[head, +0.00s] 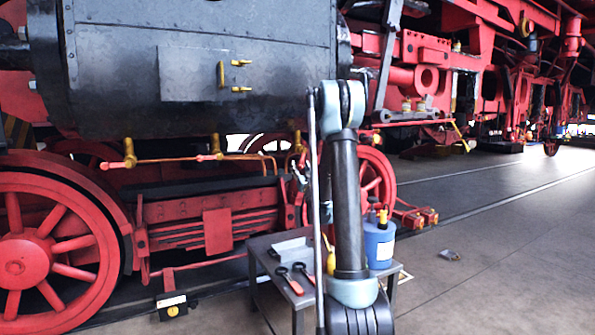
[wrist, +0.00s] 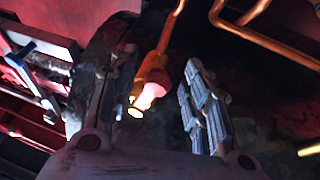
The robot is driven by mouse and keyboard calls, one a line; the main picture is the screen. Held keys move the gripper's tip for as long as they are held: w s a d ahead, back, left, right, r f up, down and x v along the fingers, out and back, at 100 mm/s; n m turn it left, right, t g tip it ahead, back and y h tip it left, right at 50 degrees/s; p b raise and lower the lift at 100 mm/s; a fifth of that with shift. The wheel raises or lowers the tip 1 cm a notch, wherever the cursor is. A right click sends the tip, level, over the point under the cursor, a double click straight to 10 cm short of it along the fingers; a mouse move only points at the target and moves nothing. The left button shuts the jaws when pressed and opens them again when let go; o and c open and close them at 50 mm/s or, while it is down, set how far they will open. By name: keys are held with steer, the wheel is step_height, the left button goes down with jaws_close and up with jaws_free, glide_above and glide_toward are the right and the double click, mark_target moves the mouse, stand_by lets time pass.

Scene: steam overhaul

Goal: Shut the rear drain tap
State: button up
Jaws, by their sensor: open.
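Under the dark cylinder, the head view shows brass drain taps: a left one (head: 129,153), a middle one (head: 216,145) and a right one (head: 297,143). The left and middle taps have red-tipped levers pointing left. My gripper (head: 298,178) is just below the right tap, partly hidden by my arm. In the wrist view, my gripper (wrist: 152,78) is open, with a brass-orange tap part (wrist: 154,76) showing between its fingers. Its near end is bright red and brass. I see no finger closed on it; how deep it sits between them is unclear.
Copper pipes (wrist: 262,36) run close by at the upper right of the wrist view. A small metal table (head: 262,246) with tools and a blue can (head: 379,243) stands below my arm. Red wheels (head: 35,258) flank the space; the floor at right is mostly clear.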

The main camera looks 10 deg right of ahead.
steer(key=shift+w+r, duration=0.15)
steer(key=shift+w, duration=0.2)
steer(key=shift+c, duration=0.3)
jaws_close()
steer(key=shift+d, duration=0.1)
